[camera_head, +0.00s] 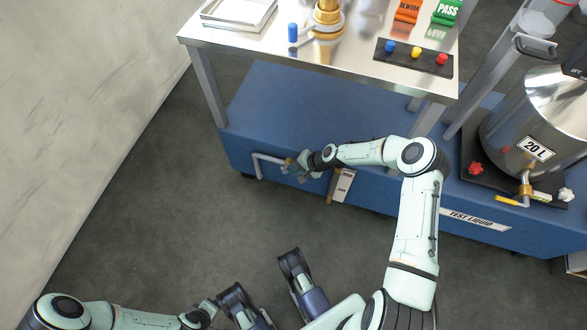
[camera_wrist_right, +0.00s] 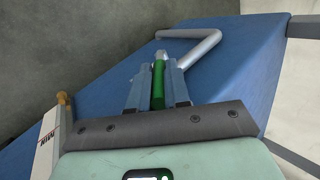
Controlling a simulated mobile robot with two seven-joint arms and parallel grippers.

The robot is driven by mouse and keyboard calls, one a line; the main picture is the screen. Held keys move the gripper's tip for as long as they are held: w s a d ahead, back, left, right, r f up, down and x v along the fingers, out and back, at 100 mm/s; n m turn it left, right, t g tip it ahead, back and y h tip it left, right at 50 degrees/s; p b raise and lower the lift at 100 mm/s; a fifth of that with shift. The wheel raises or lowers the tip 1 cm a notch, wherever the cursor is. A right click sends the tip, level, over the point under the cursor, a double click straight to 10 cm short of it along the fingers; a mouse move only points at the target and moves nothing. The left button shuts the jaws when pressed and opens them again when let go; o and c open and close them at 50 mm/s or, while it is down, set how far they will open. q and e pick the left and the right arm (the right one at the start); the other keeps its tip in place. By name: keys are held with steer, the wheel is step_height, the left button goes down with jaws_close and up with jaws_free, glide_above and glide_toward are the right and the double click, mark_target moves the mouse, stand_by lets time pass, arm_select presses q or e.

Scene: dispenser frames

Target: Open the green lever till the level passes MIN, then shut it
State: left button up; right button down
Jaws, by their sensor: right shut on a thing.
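The green lever (camera_wrist_right: 158,85) stands between the two fingers of my right gripper (camera_wrist_right: 157,88) in the right wrist view, and they are shut on it. In the head view my right gripper (camera_head: 298,167) is at the front of the blue cart, beside a bent grey pipe (camera_head: 265,168); the lever is mostly hidden there. A white plate (camera_head: 342,186) hangs close to the right; it reads MIN in the right wrist view (camera_wrist_right: 44,148). No liquid level can be made out.
The blue cart (camera_head: 300,100) carries a steel table top (camera_head: 350,50) with coloured buttons (camera_head: 415,53). A steel 20 L pot (camera_head: 510,135) with a yellow-handled tap (camera_head: 510,200) stands at right. A TEST LIQUID label (camera_head: 470,220) is on the cart's front. The floor at left is clear.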

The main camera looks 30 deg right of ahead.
arm_select(q)
steer(key=shift+s+f, duration=0.15)
arm_select(e)
steer(key=shift+s+d+f+t+y, duration=0.1)
steer(key=shift+f+t+y, duration=0.05)
steer(key=shift+t+y, duration=0.15)
steer(key=c, duration=1.1)
jaws_free()
arm_select(q)
step_height(320, 180, up, 7)
steer(key=d+p, duration=0.2)
steer(key=p, duration=0.2)
steer(key=shift+w+d+f, duration=0.2)
steer(key=shift+w+d, duration=0.1)
steer(key=shift+w, duration=0.05)
arm_select(e)
steer(key=v, duration=1.3)
steer(key=shift+s, duration=0.15)
